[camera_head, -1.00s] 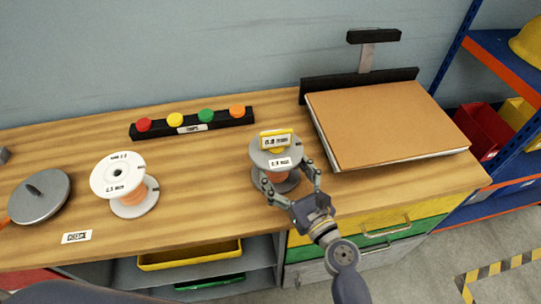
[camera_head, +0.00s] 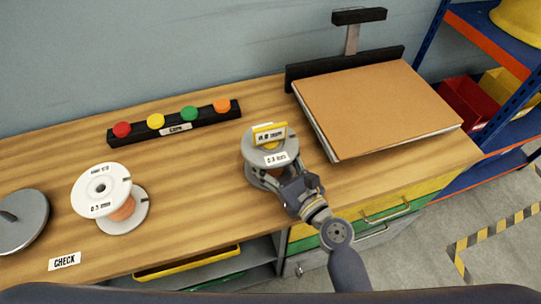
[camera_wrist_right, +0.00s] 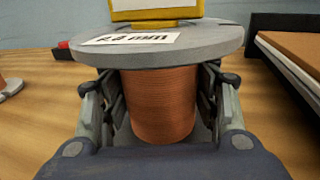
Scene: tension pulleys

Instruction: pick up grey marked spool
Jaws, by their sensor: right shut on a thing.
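The grey marked spool (camera_head: 257,148) has a grey top flange with a white label, an orange-brown wound core (camera_wrist_right: 160,105) and a yellow-framed tag (camera_head: 269,133) on top. It stands upright at the worktop's right part; I cannot tell whether its base touches the wood. My right gripper (camera_head: 276,175) reaches it from the front. In the right wrist view its fingers (camera_wrist_right: 160,95) lie on both sides of the core, under the top flange (camera_wrist_right: 215,38), and are shut on the spool. My left gripper is not in view.
A white spool (camera_head: 90,199) stands at left beside a grey disc (camera_head: 25,222) and a CHECK label (camera_head: 64,261). A black bar (camera_head: 207,118) with coloured knobs lies behind. A brown-topped stack (camera_head: 380,100) stands close at right. Open wood lies between the spools.

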